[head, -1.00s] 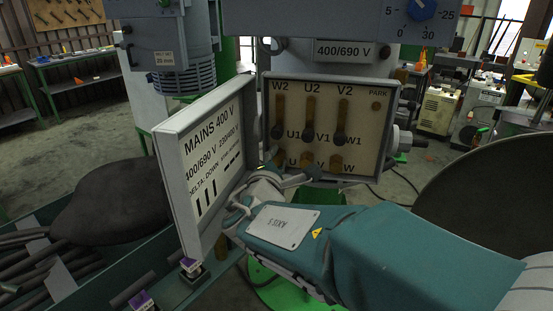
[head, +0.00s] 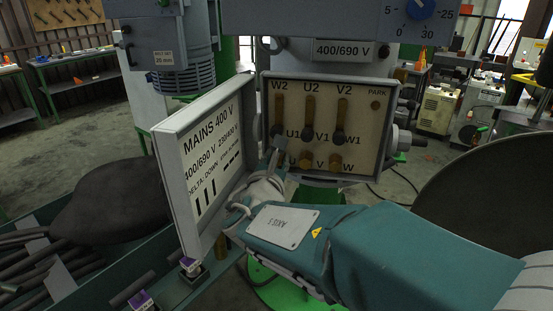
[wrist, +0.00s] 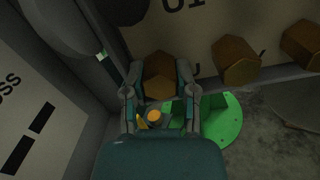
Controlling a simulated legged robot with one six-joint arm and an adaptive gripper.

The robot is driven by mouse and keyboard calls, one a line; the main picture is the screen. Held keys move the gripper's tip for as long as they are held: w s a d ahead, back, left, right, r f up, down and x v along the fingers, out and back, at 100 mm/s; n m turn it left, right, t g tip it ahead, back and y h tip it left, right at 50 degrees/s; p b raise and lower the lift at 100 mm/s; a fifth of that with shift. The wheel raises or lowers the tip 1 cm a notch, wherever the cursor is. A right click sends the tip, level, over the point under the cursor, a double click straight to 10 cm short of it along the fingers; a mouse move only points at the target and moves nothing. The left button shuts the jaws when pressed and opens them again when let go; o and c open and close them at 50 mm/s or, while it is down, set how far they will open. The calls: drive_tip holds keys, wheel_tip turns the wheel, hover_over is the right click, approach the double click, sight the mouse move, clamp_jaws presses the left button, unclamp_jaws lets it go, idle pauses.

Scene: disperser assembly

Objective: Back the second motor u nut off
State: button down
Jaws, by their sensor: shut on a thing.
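The terminal board (head: 356,103) stands in the open box, with brass bars running down its upper rows. In the bottom row the V nut (head: 306,160) and the W nut (head: 336,164) are in plain view. My gripper (head: 278,158) is at the U position on the left of that row and mostly hides the nut there. In the wrist view the brass hexagonal U nut (wrist: 159,76) sits between my two fingers, which are shut on it. Two more brass nuts, V (wrist: 235,60) and W (wrist: 302,44), are to its right.
The open box door (head: 205,160) with the MAINS 400 V label stands close left of my gripper. A green round base (wrist: 219,120) is on the floor below. Dark rods (head: 40,270) lie in a green tray at lower left.

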drive_tip(key=shift+f+n, duration=0.25)
drive_tip(key=shift+n, duration=0.35)
drive_tip(key=c, duration=0.7)
unclamp_jaws()
drive_tip(key=shift+r, duration=0.15)
drive_tip(key=shift+r, duration=0.1)
